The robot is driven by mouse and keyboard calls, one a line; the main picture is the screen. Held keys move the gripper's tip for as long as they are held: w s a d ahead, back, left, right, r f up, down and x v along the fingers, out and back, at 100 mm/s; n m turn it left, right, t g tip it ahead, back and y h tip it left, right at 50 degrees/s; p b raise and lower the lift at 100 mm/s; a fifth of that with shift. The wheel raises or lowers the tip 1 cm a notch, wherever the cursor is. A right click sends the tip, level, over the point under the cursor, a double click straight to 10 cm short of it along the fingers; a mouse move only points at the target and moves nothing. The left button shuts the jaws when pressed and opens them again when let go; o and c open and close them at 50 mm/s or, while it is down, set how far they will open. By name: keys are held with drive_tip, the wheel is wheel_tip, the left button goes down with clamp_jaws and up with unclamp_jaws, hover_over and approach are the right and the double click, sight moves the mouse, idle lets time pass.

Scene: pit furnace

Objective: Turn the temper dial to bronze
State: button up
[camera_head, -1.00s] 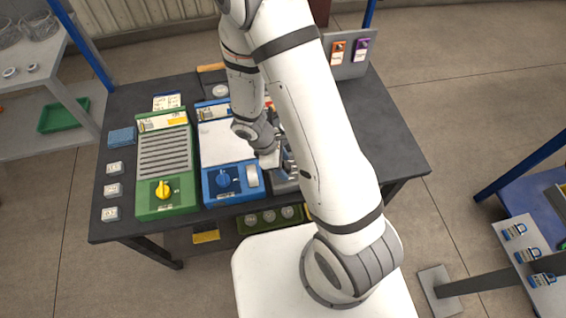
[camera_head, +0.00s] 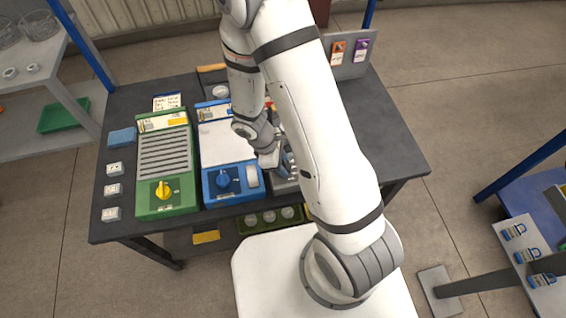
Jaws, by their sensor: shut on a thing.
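My gripper (camera_head: 282,163) is low over the right-hand device on the dark table, partly hidden behind my white arm. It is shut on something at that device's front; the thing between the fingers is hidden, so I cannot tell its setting. A blue device (camera_head: 215,140) with a dark blue knob (camera_head: 223,180) stands left of the gripper. A green device (camera_head: 165,155) with a yellow knob (camera_head: 163,190) stands further left. The dial markings are too small to read.
The dark table (camera_head: 400,150) has free room at the right. A grey panel (camera_head: 352,70) with orange and purple tags stands at its back. Several small grey blocks (camera_head: 113,190) line the left edge. A shelf (camera_head: 60,90) is at the far left, and a blue bench (camera_head: 535,200) at the far right.

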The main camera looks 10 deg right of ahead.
drive_tip(key=m+g, duration=0.1)
drive_tip(key=m, duration=0.2)
drive_tip(key=shift+w+d+m+y, duration=0.1)
drive_tip(key=shift+w+m+y, duration=0.05)
drive_tip(key=shift+m+y, duration=0.2)
drive_tip(key=m+g+y, duration=0.1)
drive_tip(key=m, duration=0.2)
drive_tip(key=shift+w+d+m, duration=0.1)
drive_tip(key=shift+m, duration=0.25)
drive_tip(key=m, duration=0.2)
drive_tip(key=m+y+b, duration=0.1)
drive_tip(key=m, duration=0.1)
drive_tip(key=shift+d+g+y, duration=0.15)
drive_tip(key=shift+g+y, duration=0.1)
drive_tip(key=shift+g, duration=0.15)
drive_tip(key=shift+m+y+b, duration=0.6)
drive_tip(key=shift+m, duration=1.2)
drive_tip(key=o, duration=0.9)
drive_tip(key=shift+o, duration=0.2)
drive_tip(key=v, duration=0.8)
